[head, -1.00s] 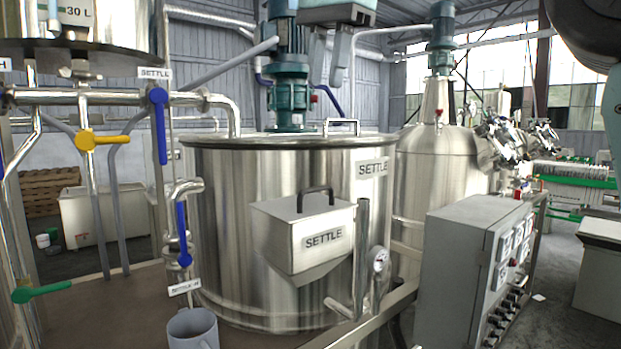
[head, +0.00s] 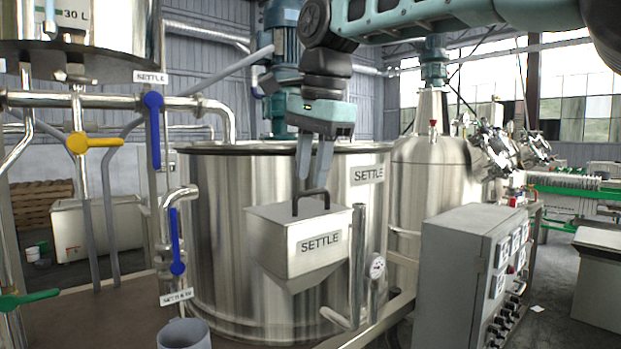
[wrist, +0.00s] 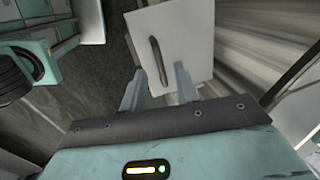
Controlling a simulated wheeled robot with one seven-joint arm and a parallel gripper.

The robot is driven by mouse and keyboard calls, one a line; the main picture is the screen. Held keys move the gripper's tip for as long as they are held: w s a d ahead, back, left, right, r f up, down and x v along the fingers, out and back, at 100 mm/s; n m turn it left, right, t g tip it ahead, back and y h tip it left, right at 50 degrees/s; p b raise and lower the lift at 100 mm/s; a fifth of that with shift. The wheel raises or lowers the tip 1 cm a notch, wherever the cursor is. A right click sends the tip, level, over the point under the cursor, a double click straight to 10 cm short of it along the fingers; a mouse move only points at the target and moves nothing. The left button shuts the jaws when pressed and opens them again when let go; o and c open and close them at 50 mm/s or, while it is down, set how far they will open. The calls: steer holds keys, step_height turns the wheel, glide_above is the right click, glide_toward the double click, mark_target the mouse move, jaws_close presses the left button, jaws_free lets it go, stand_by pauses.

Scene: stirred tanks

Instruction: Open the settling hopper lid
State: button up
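The settling hopper (head: 300,252) is a grey metal box with a sloped bottom and a SETTLE label, fixed to the front of the large steel tank (head: 225,230). Its flat lid (head: 275,215) lies closed on top and carries a dark bar handle (head: 311,196). In the wrist view the lid (wrist: 190,30) is pale and its handle (wrist: 158,60) stands beyond the fingertips. My gripper (head: 315,176) points down just above the handle, with its fingers apart and nothing between them. The wrist view also shows the two fingers (wrist: 157,82) spread. I cannot tell whether a fingertip touches the handle.
A grey control cabinet (head: 465,265) stands right of the hopper. A pipe with a gauge (head: 376,267) rises close to the hopper's right side. Blue-handled valves (head: 175,240) are at left, and a grey mug-like vessel (head: 184,334) stands below them.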

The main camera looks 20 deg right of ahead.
steer(key=shift+w+a+f, duration=0.1)
steer(key=shift+w+f, duration=0.05)
steer(key=shift+f, duration=0.8)
jaws_close()
steer(key=shift+r, duration=0.15)
